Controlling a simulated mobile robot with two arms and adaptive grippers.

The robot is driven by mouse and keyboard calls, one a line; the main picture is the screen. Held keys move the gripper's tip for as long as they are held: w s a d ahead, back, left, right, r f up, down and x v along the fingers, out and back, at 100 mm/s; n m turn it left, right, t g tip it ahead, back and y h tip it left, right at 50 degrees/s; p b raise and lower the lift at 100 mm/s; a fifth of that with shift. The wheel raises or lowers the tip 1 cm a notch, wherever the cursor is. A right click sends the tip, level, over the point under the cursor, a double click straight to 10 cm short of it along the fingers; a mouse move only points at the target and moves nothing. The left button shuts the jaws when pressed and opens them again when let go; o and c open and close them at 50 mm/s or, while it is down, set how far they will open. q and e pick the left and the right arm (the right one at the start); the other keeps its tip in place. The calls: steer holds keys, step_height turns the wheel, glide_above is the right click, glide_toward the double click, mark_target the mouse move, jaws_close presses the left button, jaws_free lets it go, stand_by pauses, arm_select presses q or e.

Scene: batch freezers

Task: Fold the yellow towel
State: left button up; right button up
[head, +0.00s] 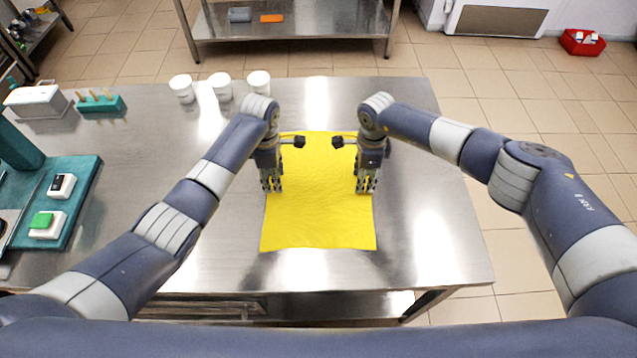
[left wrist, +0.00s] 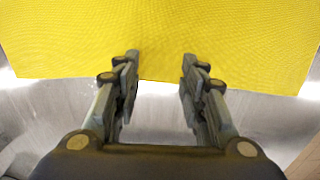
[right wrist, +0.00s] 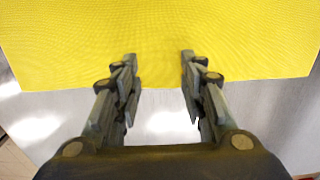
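The yellow towel (head: 320,215) lies flat and spread out on the steel table, longer from front to back than it is wide. My left gripper (head: 272,188) points down at the towel's left edge. In the left wrist view its fingers (left wrist: 160,62) are apart with nothing between them but the towel's edge below. My right gripper (head: 366,188) points down at the towel's right edge. In the right wrist view its fingers (right wrist: 160,62) are also apart, over the towel's edge. I cannot tell whether the fingertips touch the cloth.
The steel table (head: 430,225) is clear around the towel. Three white cups (head: 221,87) stand at the back left. A teal board (head: 75,215) with small devices and a teal rack (head: 100,103) are at the left. A red bin (head: 582,42) is on the floor, far right.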

arm_select(q)
steer(key=shift+f, duration=0.3)
steer(key=shift+c, duration=0.2)
arm_select(e)
steer(key=shift+f, duration=0.3)
steer(key=shift+c, duration=0.2)
arm_select(q)
steer(key=c, duration=0.4)
arm_select(e)
steer(key=c, duration=0.4)
arm_select(q)
jaws_close()
arm_select(e)
jaws_close()
arm_select(q)
steer(key=shift+s+f, duration=0.1)
arm_select(e)
steer(key=shift+f, duration=0.1)
steer(key=shift+s, duration=0.1)
